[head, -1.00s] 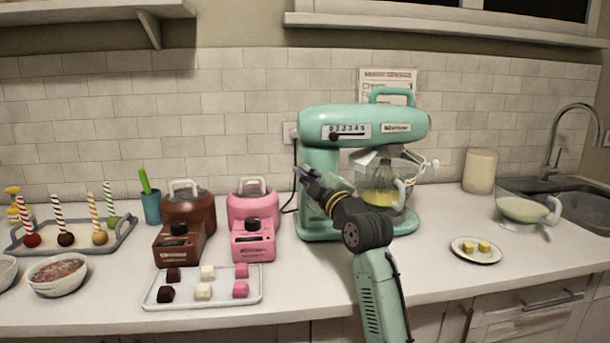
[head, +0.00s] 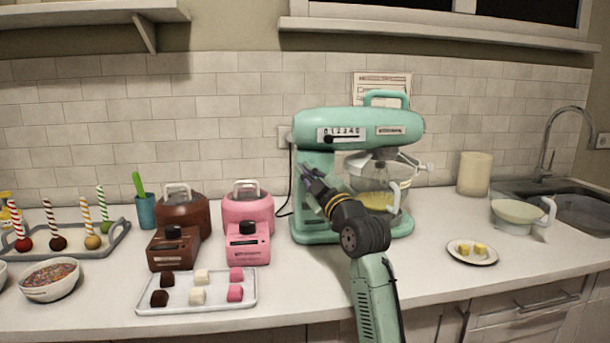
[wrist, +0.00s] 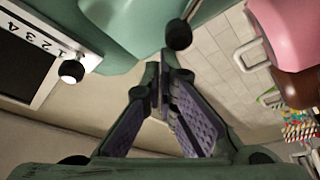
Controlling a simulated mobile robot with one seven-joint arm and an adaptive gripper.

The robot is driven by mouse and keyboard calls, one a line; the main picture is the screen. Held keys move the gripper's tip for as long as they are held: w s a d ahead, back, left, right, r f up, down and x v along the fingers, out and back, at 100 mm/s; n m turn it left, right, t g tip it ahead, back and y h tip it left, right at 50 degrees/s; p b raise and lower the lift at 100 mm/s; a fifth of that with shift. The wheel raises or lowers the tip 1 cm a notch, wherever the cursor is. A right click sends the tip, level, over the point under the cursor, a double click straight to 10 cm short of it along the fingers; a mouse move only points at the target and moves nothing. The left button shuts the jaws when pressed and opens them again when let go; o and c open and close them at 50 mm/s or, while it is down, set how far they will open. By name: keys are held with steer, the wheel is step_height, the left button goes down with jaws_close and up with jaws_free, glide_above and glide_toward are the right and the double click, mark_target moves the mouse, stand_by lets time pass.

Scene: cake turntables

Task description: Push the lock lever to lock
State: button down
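The mint-green stand mixer (head: 360,122) stands upright on the counter in the head view, with a glass bowl (head: 378,200) of yellow mix under its head. In the wrist view a black round knob (wrist: 178,36), which looks like the lock lever's end, sits against the mixer's green body just beyond my fingertips. I cannot tell whether they touch it. In the head view that knob cannot be made out near my gripper (head: 304,170), which is at the mixer's column. My gripper (wrist: 164,76) has its fingertips drawn together, with nothing seen between them.
A second black knob (wrist: 72,71) is on the numbered speed panel (wrist: 30,58), left of my fingers. A pink melter (head: 247,222) and a brown melter (head: 182,215) stand left of the mixer, behind a white tray (head: 207,305).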

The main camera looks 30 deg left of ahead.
steer(key=shift+w+d+r+m+t, duration=0.1)
steer(key=shift+w+d+m+t, duration=0.2)
steer(key=shift+m, duration=0.25)
steer(key=shift+w+d+m+t, duration=0.2)
steer(key=shift+d+m, duration=0.1)
steer(key=shift+m, duration=0.25)
steer(key=shift+w+d+m, duration=0.1)
steer(key=shift+d+m, duration=0.05)
steer(key=shift+m, duration=0.25)
steer(key=shift+w+d+m+t+h+b, duration=0.15)
steer(key=shift+w+d+m+t+h, duration=0.15)
steer(key=shift+m, duration=0.5)
steer(key=shift+w+d+m+t+h+b, duration=0.2)
steer(key=shift+d+m+t, duration=0.2)
steer(key=shift+m, duration=0.4)
steer(key=shift+w+d+m+t+h+b, duration=0.2)
steer(key=shift+w+d+m+t, duration=0.15)
steer(key=shift+m, duration=0.45)
steer(key=shift+w+d, duration=0.1)
steer(key=shift+d, duration=0.15)
steer(key=s+d+b, duration=0.1)
steer(key=s+d, duration=0.4)
steer(key=s, duration=0.2)
steer(key=shift+s+d, duration=0.35)
steer(key=shift+r+t, duration=0.15)
steer(key=shift+t, duration=0.1)
